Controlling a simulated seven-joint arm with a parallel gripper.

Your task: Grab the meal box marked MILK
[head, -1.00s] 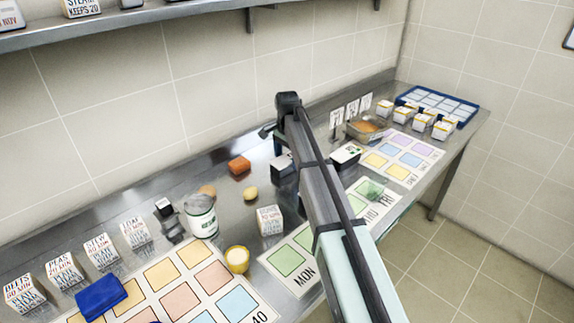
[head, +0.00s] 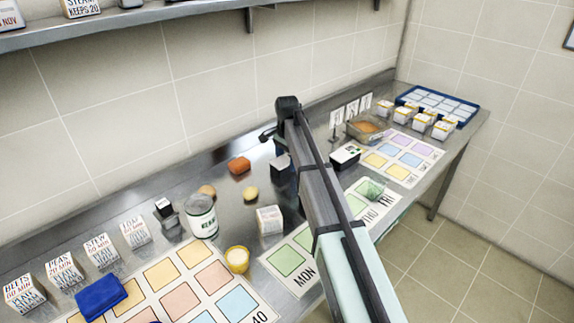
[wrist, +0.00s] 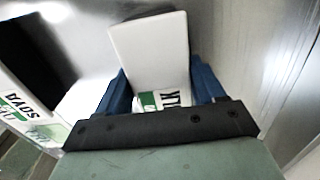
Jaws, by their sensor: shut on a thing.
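The meal box marked MILK (wrist: 150,48) is a white box with a green-banded label, seen upside down in the wrist view. My gripper (wrist: 162,88) is shut on it, one blue finger on each side. The lower part of the label is hidden behind the gripper body. In the head view a small box (head: 281,166), which appears to be the same one, shows just left of my arm over the counter. My arm hides the fingers there. I cannot tell whether the box touches the counter.
Another black-sided box with a green label (head: 346,154) stands right of my arm; a box also shows at the wrist view's left edge (wrist: 32,118). A can (head: 201,217) and a white box (head: 270,219) stand to the left. A blue tray (head: 440,100) is far right.

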